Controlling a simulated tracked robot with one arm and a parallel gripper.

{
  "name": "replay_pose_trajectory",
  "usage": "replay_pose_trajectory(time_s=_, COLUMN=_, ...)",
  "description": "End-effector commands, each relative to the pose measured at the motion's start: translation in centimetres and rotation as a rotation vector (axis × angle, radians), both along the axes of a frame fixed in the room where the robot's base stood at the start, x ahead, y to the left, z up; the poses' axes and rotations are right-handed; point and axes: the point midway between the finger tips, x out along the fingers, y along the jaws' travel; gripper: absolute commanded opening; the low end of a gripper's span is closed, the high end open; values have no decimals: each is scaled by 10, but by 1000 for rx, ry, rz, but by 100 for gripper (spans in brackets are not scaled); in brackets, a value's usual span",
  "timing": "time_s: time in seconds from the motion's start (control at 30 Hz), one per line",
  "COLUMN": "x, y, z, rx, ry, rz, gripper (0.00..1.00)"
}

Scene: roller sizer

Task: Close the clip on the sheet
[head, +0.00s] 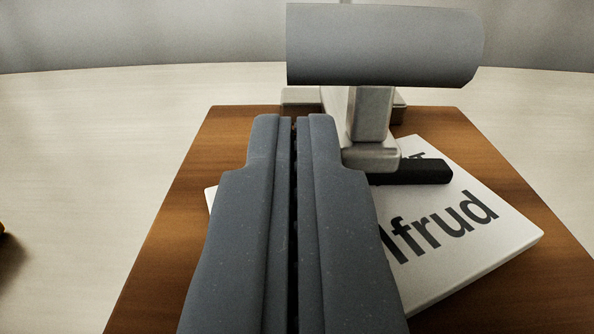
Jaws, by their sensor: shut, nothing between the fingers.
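The sheet (470,245) is a white slab with dark lettering that reads "lfrud" in part. It lies at an angle on a brown wooden board (165,240). The clip (372,135) stands at the far side of the board, a metal body with a wide grey cylindrical handle (385,45) on top. Its black pad (410,172) is over the sheet's far corner; I cannot tell whether it touches. My gripper (294,122) is shut and empty, in front of the clip and left of its upright. It hides the sheet's left part and some of the clip's base.
The board lies on a pale table (80,150) with free room on the left and right. A small orange-brown thing (2,230) is cut off at the left edge. A grey wall (140,35) is behind.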

Motion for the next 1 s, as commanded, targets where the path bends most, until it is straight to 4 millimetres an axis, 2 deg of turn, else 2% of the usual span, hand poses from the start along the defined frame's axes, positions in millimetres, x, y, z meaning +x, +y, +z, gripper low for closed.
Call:
replay_pose_trajectory(time_s=0.57, x=-5, y=0, z=-4, rx=-1, ry=10, rz=1, gripper=0)
replay_pose_trajectory(time_s=1.0, x=-61, y=-5, z=-3, rx=0, ry=4, rz=2, gripper=0)
